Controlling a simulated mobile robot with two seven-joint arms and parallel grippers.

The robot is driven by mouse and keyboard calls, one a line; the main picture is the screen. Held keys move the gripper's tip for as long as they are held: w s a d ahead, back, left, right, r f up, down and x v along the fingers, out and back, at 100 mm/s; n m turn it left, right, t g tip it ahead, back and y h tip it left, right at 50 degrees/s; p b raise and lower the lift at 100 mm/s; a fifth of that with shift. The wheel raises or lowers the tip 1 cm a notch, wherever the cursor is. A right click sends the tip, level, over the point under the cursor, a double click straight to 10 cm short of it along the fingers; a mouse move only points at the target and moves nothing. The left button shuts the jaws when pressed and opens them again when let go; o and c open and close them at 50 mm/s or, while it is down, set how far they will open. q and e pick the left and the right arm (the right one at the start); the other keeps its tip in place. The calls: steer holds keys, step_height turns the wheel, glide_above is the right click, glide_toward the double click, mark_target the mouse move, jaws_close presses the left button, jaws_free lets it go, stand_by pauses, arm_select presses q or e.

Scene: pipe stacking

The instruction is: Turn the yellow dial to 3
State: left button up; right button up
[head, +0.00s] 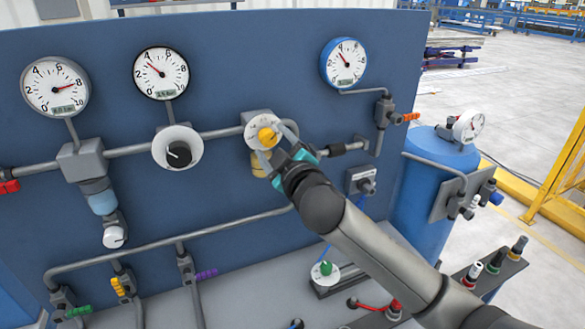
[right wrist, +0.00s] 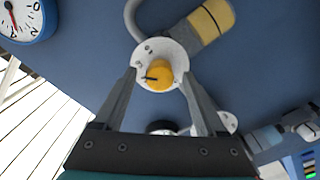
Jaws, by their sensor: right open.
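The yellow dial (head: 267,136) sits on a round white plate on the blue panel, right of the black dial. In the right wrist view the yellow dial (right wrist: 161,76) lies between the fingertips, with a dark pointer line toward the left of that picture. The marks on its white plate (right wrist: 174,50) are too small to read. My right gripper (head: 274,147) is open, its fingers reaching to either side of the dial; I cannot tell whether they touch it. The open fingers also show in the right wrist view (right wrist: 157,75). My left gripper is not in view.
A black dial (head: 179,154) on a white disc stands to the left. Gauges (head: 162,73) line the panel's top, and grey pipes (head: 125,150) run across it. A blue tank (head: 430,200) stands at the right. Coloured valves and knobs sit below.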

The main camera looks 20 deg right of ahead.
steer(key=s+b, duration=0.2)
steer(key=s, duration=1.2)
steer(key=shift+d, duration=0.25)
